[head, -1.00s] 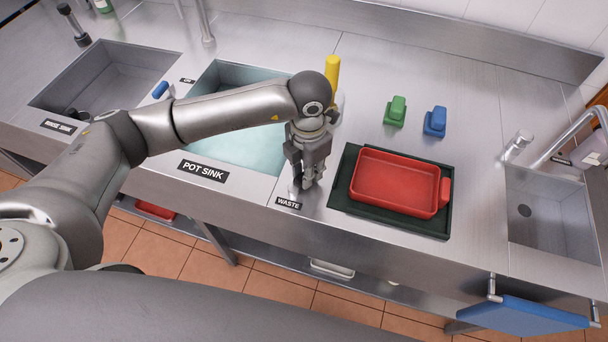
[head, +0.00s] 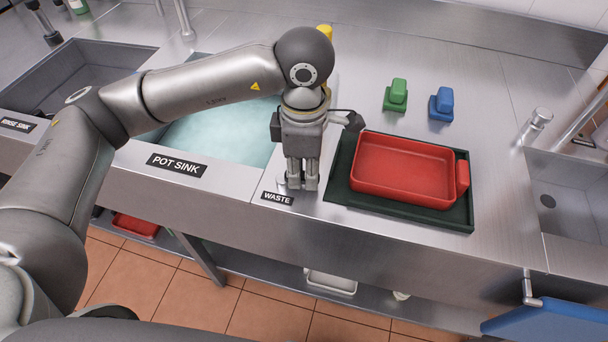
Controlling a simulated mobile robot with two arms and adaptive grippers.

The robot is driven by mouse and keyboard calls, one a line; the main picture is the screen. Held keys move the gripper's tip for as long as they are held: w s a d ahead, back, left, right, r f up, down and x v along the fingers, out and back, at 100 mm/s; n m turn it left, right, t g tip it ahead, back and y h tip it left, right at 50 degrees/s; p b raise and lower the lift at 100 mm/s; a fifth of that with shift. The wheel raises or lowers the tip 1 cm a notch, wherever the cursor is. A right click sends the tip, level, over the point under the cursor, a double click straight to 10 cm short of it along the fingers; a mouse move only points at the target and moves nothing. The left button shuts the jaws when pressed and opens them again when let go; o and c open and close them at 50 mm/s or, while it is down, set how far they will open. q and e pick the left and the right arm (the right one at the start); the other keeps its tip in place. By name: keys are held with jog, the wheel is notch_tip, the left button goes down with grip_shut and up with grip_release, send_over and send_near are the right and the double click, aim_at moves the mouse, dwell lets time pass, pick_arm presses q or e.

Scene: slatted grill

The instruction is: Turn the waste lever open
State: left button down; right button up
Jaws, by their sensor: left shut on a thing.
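The waste lever (head: 281,184) is a small metal part on the steel counter, just above the black WASTE label (head: 277,198). It is mostly hidden by my left gripper (head: 302,186), whose fingers point down over it. My left gripper is shut on the lever, between the pot sink and the green tray. The lever's angle cannot be made out behind the fingers. My right gripper is not in view.
A red basin (head: 405,168) sits on a dark green tray (head: 340,195) just right of my left gripper. Green (head: 396,94) and blue (head: 442,103) blocks stand behind it. The water-filled pot sink (head: 215,140) lies to the left. The counter's front edge is close.

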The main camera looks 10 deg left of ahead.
aim_at(304, 175)
pick_arm(q)
jog(key=shift+s+m+b, duration=0.1)
jog(key=shift+m+b, duration=0.3)
jog(key=shift+m, duration=0.1)
jog(key=shift+r, duration=0.1)
jog(key=c, duration=1.3)
grip_release()
notch_tip(304, 175, up, 12)
jog(key=shift+f, duration=0.1)
